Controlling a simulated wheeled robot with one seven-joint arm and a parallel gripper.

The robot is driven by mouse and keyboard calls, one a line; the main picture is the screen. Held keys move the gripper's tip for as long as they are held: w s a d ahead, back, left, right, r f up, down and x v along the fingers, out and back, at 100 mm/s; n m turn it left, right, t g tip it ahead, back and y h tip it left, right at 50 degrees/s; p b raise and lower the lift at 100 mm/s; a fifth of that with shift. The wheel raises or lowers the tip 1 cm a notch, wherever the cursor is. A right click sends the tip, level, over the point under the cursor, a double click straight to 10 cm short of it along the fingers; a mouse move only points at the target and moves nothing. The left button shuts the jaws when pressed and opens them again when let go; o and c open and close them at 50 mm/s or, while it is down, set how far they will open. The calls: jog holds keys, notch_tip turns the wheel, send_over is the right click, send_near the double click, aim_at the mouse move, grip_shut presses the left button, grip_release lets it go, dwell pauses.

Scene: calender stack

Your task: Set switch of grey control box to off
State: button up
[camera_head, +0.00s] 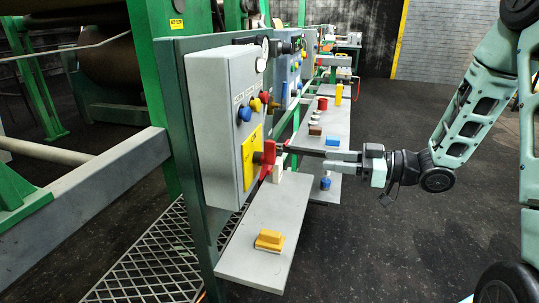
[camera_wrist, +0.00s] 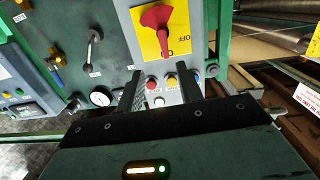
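The word OFF stands on the plate (camera_wrist: 183,15) to the right of the handle. My gripper (camera_wrist: 160,80) is open and empty there, its fingertips apart below the handle in the picture. In the head view my gripper (camera_head: 300,151) reaches in from the right, close to the handle.
Blue, red and yellow buttons (camera_head: 254,104) and a gauge (camera_head: 262,55) are on the box. A grey shelf (camera_head: 255,215) below holds a yellow block (camera_head: 269,240) and a white block (camera_head: 277,174). More shelves stand behind. The floor at right is clear.

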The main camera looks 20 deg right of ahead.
aim_at(275, 151)
jog(key=shift+y, duration=0.5)
jog(key=p+x, duration=0.3)
jog(key=x, duration=1.3)
jog(key=shift+s+r, duration=0.1)
grip_shut()
